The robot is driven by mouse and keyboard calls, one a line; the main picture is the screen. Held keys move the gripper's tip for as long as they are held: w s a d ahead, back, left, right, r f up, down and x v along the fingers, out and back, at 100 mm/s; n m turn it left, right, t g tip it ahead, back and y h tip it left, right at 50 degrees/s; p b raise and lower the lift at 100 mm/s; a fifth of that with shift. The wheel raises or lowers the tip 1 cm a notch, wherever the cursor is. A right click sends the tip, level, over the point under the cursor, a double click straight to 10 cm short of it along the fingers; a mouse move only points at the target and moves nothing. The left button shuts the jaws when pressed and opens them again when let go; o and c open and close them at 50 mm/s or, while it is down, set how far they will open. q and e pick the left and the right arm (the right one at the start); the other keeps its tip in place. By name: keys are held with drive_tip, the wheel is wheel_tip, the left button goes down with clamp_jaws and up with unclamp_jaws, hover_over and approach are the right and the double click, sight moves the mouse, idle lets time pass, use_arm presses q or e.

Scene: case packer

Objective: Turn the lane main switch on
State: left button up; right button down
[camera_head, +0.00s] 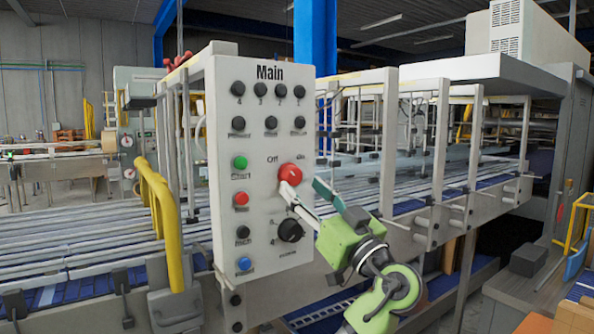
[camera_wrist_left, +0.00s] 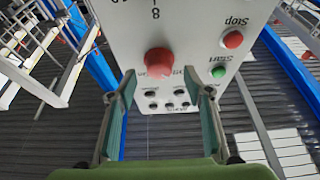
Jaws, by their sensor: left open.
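The main switch is a red knob (camera_head: 290,174) on the white control panel (camera_head: 262,110) marked "Main". "Off" is printed to its upper left and "On" to its upper right. My left gripper (camera_head: 303,186) is open at the knob, its fingers pointing at the panel. In the left wrist view the red knob (camera_wrist_left: 158,62) lies in the gap between the two open fingertips (camera_wrist_left: 160,78). Contact and the exact knob angle cannot be told. My right gripper is not in view.
The panel also carries a green Start button (camera_head: 240,162), a red Stop button (camera_head: 241,198), a black dial (camera_head: 290,230), a blue button (camera_head: 244,264) and several black buttons. Conveyor lanes (camera_head: 80,235) run behind. A yellow rail (camera_head: 160,205) stands left of the panel.

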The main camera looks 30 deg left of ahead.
sight(296, 179)
use_arm(q)
drive_tip(key=shift+p+x, duration=0.6)
drive_tip(key=shift+x, duration=1.25)
drive_tip(key=shift+d, duration=0.1)
drive_tip(key=c, duration=1.1)
